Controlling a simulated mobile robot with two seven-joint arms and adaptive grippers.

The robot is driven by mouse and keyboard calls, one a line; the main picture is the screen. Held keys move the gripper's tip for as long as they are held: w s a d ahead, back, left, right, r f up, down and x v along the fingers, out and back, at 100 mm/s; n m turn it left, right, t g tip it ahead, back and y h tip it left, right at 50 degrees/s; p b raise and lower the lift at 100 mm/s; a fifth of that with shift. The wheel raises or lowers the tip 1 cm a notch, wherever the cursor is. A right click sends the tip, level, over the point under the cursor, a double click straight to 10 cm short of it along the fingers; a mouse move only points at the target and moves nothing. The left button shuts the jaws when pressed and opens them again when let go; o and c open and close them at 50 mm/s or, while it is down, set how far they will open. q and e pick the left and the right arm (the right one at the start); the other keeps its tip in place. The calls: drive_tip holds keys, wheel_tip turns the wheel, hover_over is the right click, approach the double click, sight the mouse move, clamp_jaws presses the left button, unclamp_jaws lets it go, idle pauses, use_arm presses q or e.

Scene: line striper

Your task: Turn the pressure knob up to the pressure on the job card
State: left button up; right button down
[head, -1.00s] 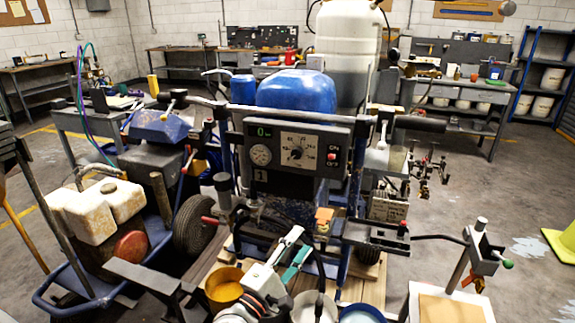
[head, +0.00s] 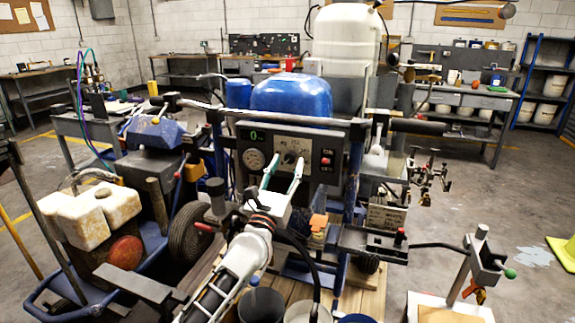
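The control panel (head: 310,190) of the striping machine faces me. The pressure knob (head: 290,157) is a dark knob on a pale, marked dial plate, partly framed by my gripper's fingers. I cannot make out a job card for certain. My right gripper is not in view.
A red switch (head: 326,161) sits right of the knob. A handlebar (head: 412,126) runs above the panel, and a blue tank (head: 291,95) stands behind it. Buckets, including a dark one (head: 261,304), stand below my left arm.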

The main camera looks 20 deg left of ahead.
use_arm(q)
drive_tip(key=shift+w+r, duration=0.2)
drive_tip(key=shift+w, duration=0.3)
drive_tip(key=shift+c, duration=0.5)
drive_tip(key=c, duration=1)
drive_tip(key=shift+c, duration=0.2)
drive_tip(key=shift+m, duration=0.3)
